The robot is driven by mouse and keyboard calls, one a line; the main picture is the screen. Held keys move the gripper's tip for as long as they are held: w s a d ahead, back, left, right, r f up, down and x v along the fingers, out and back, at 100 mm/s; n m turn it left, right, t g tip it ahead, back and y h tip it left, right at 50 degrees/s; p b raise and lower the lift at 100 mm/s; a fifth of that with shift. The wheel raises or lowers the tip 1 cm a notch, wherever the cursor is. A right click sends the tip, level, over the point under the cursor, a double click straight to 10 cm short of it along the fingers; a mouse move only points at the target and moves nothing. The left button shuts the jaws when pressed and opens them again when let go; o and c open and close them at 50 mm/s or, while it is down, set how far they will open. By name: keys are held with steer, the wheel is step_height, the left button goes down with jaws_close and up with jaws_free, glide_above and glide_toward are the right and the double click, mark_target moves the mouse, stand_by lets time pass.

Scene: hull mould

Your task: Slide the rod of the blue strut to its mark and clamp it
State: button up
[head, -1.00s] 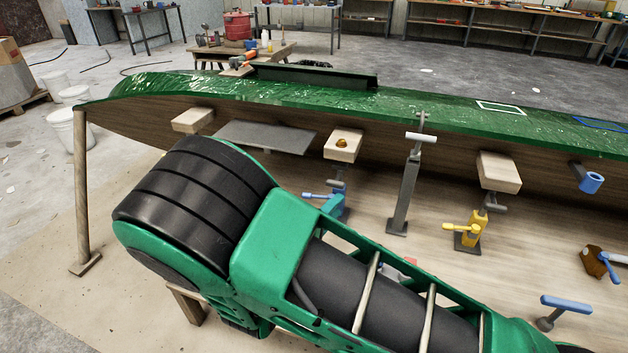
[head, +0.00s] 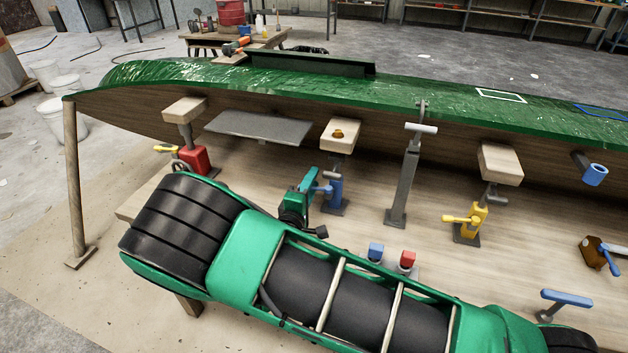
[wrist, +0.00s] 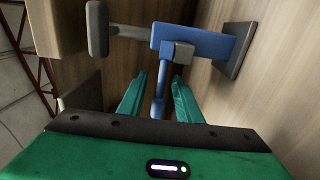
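The blue strut (head: 335,193) stands upright under the hull, below a wooden block (head: 340,136) with a brass-coloured knob. In the wrist view its blue body (wrist: 208,42) lies sideways across the top, with the grey rod (wrist: 128,32) running left to a grey crosspiece (wrist: 97,28). A blue lever (wrist: 160,95) hangs from a grey block on the body. My green gripper (head: 310,187) is just left of the strut in the head view. In the wrist view my gripper (wrist: 159,86) is open, its fingers on either side of the lever, with gaps visible. No mark on the rod is discernible.
A red strut (head: 195,160) stands to the left, a grey post (head: 404,180) and a yellow strut (head: 472,222) to the right.

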steer(key=shift+w+d, duration=0.25)
steer(key=shift+w, duration=0.4)
jaws_close()
steer(key=shift+a, duration=0.1)
